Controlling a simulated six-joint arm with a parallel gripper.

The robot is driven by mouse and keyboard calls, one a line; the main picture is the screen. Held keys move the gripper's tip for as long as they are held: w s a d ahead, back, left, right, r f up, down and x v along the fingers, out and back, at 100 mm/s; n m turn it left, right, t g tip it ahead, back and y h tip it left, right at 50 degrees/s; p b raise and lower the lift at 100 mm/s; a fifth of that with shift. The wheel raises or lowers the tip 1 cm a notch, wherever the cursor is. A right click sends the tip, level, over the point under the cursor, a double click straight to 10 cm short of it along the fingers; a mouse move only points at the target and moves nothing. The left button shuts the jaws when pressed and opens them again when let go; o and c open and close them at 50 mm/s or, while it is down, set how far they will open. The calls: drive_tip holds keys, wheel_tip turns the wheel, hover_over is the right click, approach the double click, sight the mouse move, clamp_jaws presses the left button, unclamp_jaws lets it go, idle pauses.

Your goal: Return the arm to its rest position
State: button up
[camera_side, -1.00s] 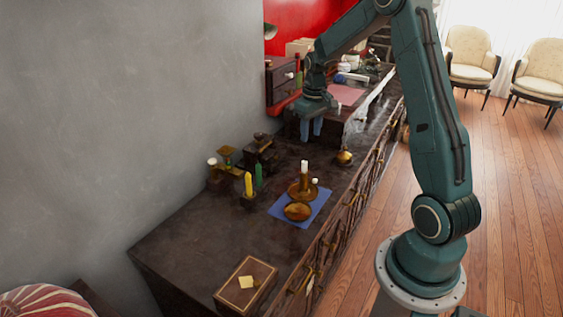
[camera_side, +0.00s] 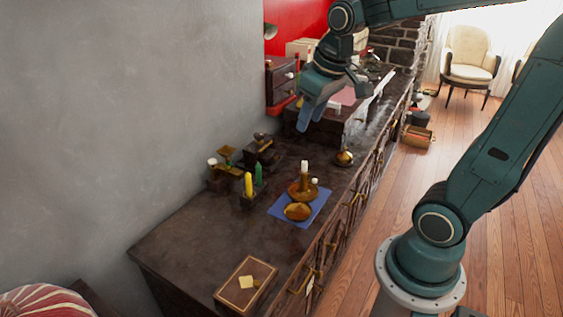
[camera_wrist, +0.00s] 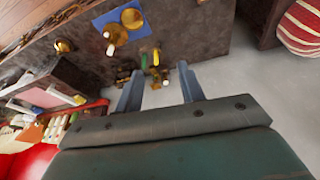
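My gripper (camera_side: 309,116) hangs in the air above the dark sideboard (camera_side: 190,240), tilted, with blue fingers. In the wrist view my gripper (camera_wrist: 160,72) has its two fingers spread apart with nothing held between them. Below and beyond it in that view are a yellow candle (camera_wrist: 155,57) and a green candle (camera_wrist: 144,62). No teapot can be made out for certain in either view.
A brass candlestick with a white candle (camera_side: 304,172) and a brass dish (camera_side: 298,211) stand on a blue cloth (camera_side: 318,208). A wooden box (camera_side: 246,285) sits at the near end. A brass scale (camera_side: 228,158) is by the grey wall. A small drawer cabinet (camera_side: 281,82) stands behind.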

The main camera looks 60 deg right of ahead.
drive_tip(key=s+a+n+t, duration=0.1)
drive_tip(key=s+a+t, duration=0.1)
drive_tip(key=s+a, duration=0.5)
drive_tip(key=shift+s+r+y, duration=0.15)
drive_tip(key=shift+s+y, duration=0.25)
drive_tip(key=shift+s, duration=1.5)
